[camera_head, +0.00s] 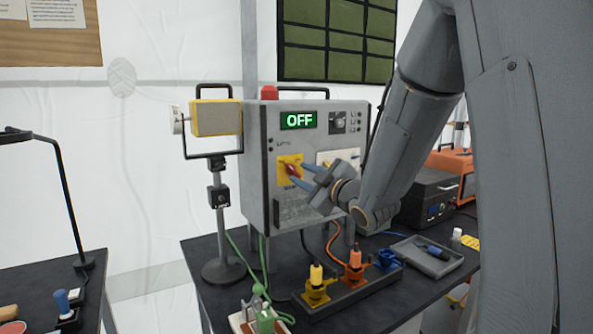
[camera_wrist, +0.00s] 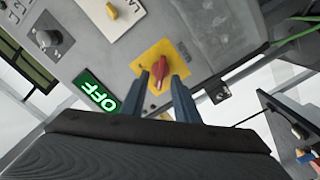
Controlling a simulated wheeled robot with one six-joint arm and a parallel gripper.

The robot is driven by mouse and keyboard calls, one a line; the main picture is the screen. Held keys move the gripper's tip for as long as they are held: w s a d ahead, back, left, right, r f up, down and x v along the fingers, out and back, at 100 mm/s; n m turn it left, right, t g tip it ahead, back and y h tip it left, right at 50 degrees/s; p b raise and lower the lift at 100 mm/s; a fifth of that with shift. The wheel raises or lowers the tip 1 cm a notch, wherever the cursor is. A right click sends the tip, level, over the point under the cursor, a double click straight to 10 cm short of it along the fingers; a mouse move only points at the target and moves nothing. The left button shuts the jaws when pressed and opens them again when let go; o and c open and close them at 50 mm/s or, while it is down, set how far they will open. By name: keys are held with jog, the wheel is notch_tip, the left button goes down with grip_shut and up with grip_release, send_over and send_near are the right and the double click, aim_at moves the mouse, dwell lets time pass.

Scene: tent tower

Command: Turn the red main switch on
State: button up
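The red main switch (camera_head: 291,170) is a red rotary handle on a yellow plate (camera_head: 281,176) on the front of a grey control box (camera_head: 258,190). In the wrist view the red switch (camera_wrist: 158,72) lies between the fingertips of my gripper (camera_wrist: 160,80). The fingers are apart, one on each side of the handle; I cannot tell whether they touch it. In the head view my gripper (camera_head: 302,179) reaches the plate from the right. A display (camera_head: 299,120) on the box reads OFF in green; it also shows in the wrist view (camera_wrist: 97,92).
A lamp on a stand (camera_head: 217,118) is left of the box. Coloured plugs (camera_head: 354,262) and a grey tray (camera_head: 428,257) stand on the table in front.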

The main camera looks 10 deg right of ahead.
aim_at(295, 171)
jog(key=shift+p+x, duration=0.3)
jog(key=shift+x, duration=1.35)
jog(key=c, duration=0.7)
jog(key=shift+o, duration=0.2)
